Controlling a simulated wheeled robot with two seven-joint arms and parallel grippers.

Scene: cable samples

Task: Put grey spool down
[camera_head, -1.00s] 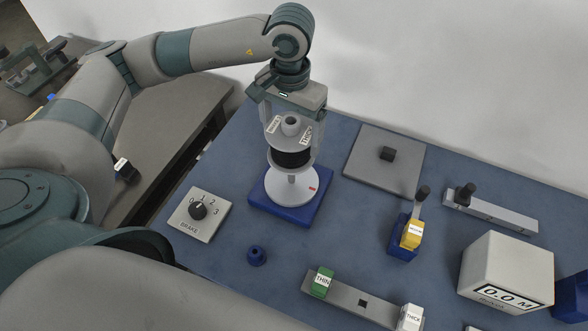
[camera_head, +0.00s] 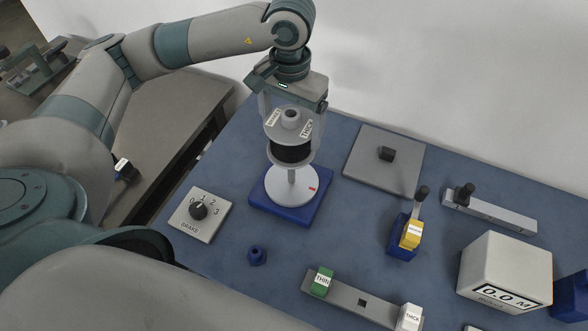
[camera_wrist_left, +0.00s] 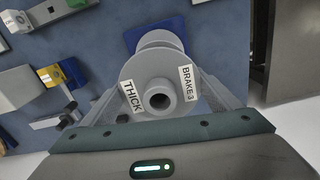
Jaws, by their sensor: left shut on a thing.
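The grey spool (camera_head: 289,121) with black cable wound on it is in my left gripper (camera_head: 292,132), whose two fingers are shut on it from either side. The spool is upright, above a white disc (camera_head: 300,190) on a blue base (camera_head: 262,200). A thin grey post shows between the spool and the disc; whether it reaches inside the spool is hidden. In the left wrist view the spool's top flange (camera_wrist_left: 150,75) carries the labels THICK and BRAKE 3. My right gripper is out of view.
A brake dial (camera_head: 198,211) is left of the base, with a small blue knob-shaped piece (camera_head: 257,256) in front. A grey plate with a dark peg (camera_head: 386,154) is to the right. A yellow-labelled tool (camera_head: 411,235), THIN (camera_head: 321,281) and THICK (camera_head: 410,317) blocks, and a meter box (camera_head: 506,270) stand further right.

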